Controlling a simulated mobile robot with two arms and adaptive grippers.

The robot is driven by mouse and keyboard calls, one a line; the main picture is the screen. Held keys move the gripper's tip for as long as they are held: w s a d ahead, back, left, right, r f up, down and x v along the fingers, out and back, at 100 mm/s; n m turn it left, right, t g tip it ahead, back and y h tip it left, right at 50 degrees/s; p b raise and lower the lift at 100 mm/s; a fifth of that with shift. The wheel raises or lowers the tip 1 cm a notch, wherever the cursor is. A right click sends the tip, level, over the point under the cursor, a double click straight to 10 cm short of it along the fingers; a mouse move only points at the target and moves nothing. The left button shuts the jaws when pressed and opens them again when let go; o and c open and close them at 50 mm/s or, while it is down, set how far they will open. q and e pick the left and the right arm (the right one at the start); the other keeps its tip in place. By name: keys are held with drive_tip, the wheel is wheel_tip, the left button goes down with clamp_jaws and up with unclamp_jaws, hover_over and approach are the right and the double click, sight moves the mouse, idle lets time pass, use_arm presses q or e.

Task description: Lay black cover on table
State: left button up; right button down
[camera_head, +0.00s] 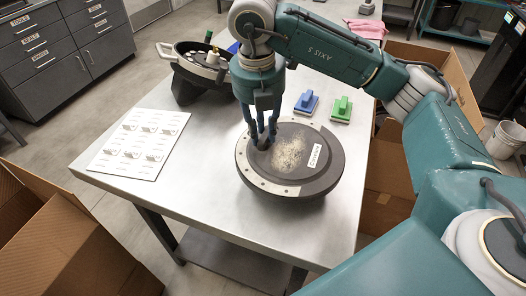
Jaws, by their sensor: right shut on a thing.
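The black cover (322,172) is a round dark disc with a pale metal rim section, a dusty tan patch and a white label. It is over the middle of the grey metal table (215,205), low and roughly level. I cannot tell whether its underside touches the table top. My right gripper (262,142) reaches down from above and is shut on the black cover near its upper left part. The fingertips partly hide the place of the grip. My left gripper is not in view.
An open seed meter housing (192,68) stands at the table's back left. A white panel with several small pieces (120,165) lies at left. Blue (306,103) and green (340,109) blocks stand behind the cover. Cardboard boxes (65,250) flank the table.

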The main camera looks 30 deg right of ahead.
sight(263, 152)
drive_tip(key=shift+f, duration=3.65)
drive_tip(key=c, duration=1.5)
unclamp_jaws()
drive_tip(key=shift+r+p, duration=0.15)
drive_tip(key=shift+p, duration=0.2)
drive_tip(key=r, duration=0.8)
drive_tip(key=s+a+r, duration=0.1)
drive_tip(key=r, duration=0.3)
drive_tip(key=shift+a+f, duration=0.1)
